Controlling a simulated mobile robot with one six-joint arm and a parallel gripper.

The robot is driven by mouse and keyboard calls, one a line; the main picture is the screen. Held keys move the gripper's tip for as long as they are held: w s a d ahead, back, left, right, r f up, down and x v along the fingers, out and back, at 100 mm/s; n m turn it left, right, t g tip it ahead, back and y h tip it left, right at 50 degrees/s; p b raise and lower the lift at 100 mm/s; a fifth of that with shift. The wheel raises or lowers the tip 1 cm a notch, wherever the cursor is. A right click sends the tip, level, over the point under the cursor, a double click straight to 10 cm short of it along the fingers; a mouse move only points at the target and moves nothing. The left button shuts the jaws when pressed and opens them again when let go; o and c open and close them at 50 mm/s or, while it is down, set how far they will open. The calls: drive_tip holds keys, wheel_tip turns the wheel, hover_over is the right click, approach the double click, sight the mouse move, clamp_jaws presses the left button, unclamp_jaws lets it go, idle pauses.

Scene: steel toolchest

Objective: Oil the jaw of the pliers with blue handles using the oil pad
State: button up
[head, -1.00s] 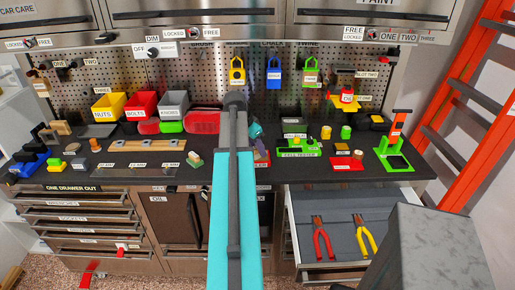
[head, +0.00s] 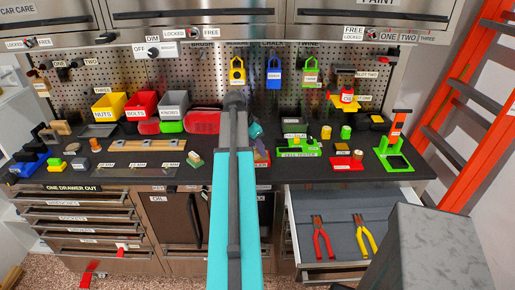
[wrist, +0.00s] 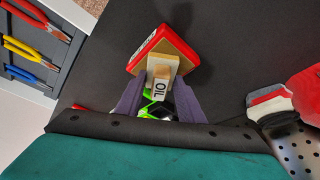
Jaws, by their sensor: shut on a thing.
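My gripper (wrist: 158,98) is shut on the oil pad's small beige handle (wrist: 161,74), labelled OIL. Beyond the handle, a red slab (wrist: 148,46) with a tan face and a white label shows over the dark counter; I cannot tell whether it touches the counter. In the head view, my arm mostly hides the gripper near the counter's middle. The blue-handled pliers (wrist: 27,76) lie in the open drawer at the left of the wrist view, beside yellow pliers (wrist: 32,53) and red pliers (wrist: 38,22). The head view does not show the blue pair.
The open drawer (head: 300,215) is at the lower right; its right part is hidden. A green-framed stand (head: 395,158), a red mat (head: 342,164) and a green tray (head: 297,151) stand on the counter's right side. Bins (head: 140,106) stand at the back left.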

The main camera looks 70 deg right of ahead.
drive_tip(key=shift+r+p, duration=2)
drive_tip(key=shift+r, duration=1.5)
drive_tip(key=w+a+n+t+b, duration=0.2)
drive_tip(key=w+a+n, duration=0.4)
drive_tip(key=w+a, duration=0.85)
drive_tip(key=w+a+n+t+b, duration=0.15)
drive_tip(key=w+a+n, duration=0.45)
drive_tip(key=w+a, duration=0.85)
drive_tip(key=w+a+n+t+y+b, duration=0.1)
drive_tip(key=w+a+n, duration=0.3)
drive_tip(key=a, duration=0.8)
drive_tip(key=w+a+n+t+y, duration=0.1)
drive_tip(key=w+a+n, duration=0.3)
drive_tip(key=a, duration=0.9)
drive_tip(key=w+a+n+t+y+b, duration=0.1)
drive_tip(key=w+a+n, duration=0.3)
drive_tip(key=a, duration=0.9)
drive_tip(key=w+y, duration=0.1)
drive_tip(key=w, duration=0.2)
drive_tip(key=shift+w+f+n+b, duration=0.15)
drive_tip(key=shift+n+b, duration=0.15)
drive_tip(key=shift+b, duration=0.05)
drive_tip(key=shift+d, duration=0.15)
